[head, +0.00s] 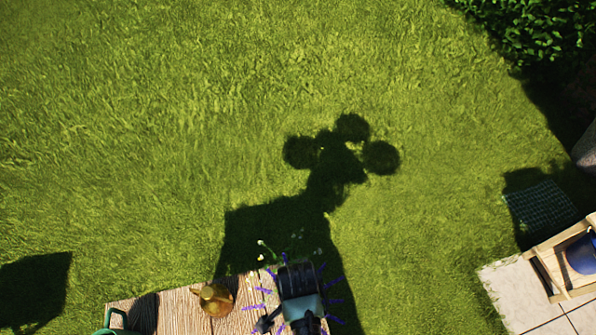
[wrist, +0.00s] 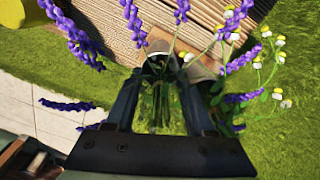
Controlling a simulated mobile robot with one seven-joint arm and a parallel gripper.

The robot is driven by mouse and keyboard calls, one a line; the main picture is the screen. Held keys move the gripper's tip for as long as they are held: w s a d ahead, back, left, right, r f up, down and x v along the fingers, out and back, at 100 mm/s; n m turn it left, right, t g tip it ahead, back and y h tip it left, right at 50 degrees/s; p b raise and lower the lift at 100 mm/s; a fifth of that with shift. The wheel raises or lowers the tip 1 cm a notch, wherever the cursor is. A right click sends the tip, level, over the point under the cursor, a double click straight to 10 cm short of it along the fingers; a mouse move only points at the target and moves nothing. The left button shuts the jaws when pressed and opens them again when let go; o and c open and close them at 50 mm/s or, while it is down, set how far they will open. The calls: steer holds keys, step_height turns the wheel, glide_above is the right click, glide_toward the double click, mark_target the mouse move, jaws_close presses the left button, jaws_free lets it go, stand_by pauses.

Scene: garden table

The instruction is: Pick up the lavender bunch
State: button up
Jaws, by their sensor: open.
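The lavender bunch shows in the wrist view as purple spikes (wrist: 78,40) on green stems, spread around my gripper (wrist: 162,76). The two fingers are apart, with green stems between them; I cannot tell if either finger touches the stems. In the head view purple spikes (head: 265,290) stick out on both sides of my gripper (head: 300,318), at the table's edge. My arm hides the middle of the bunch there. Small white-and-yellow flowers (wrist: 278,94) stand among the spikes on the right in the wrist view.
The wooden table (head: 175,310) lies at the bottom of the head view. A brass-coloured pot (head: 213,298) stands left of the gripper, and a green handle (head: 117,316) shows farther left. A wooden crate (head: 548,272) with a blue thing stands on paving at right. Open grass lies beyond.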

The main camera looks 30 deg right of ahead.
steer(key=shift+f, duration=0.25)
jaws_close()
steer(key=shift+r, duration=0.1)
stand_by(0.3)
